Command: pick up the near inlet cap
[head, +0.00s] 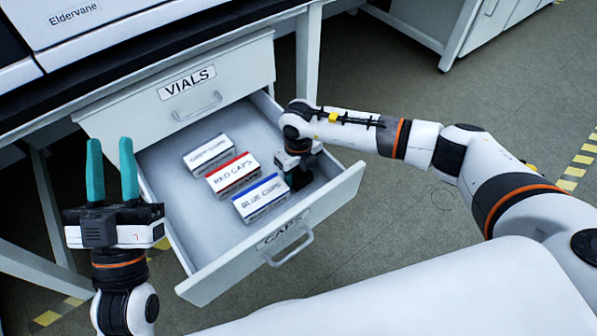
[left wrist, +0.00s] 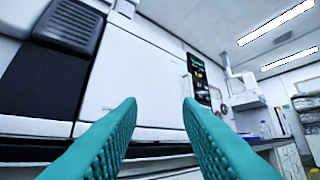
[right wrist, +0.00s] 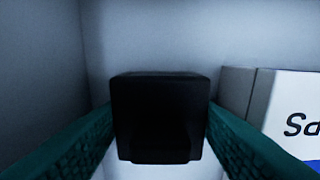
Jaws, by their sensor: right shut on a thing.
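A black, block-shaped cap (right wrist: 160,115) sits between the teal fingers of my right gripper (right wrist: 158,130) in the right wrist view. The fingers touch it on both sides, and the gripper is shut on it. In the head view my right gripper (head: 298,178) reaches down inside the open drawer (head: 190,268), right of the blue caps box. The cap is mostly hidden there, and I cannot tell from its look which inlet cap it is. My left gripper (head: 112,172) is open and empty, left of the drawer, fingers pointing up; its fingers also show in the left wrist view (left wrist: 160,115).
The drawer holds a white box (head: 208,152), a red caps box (head: 232,174) and a blue caps box (head: 261,198). A drawer labelled vials (head: 190,90) is just behind. Drawer walls stand close around my right gripper. An instrument (head: 110,35) is on the bench above.

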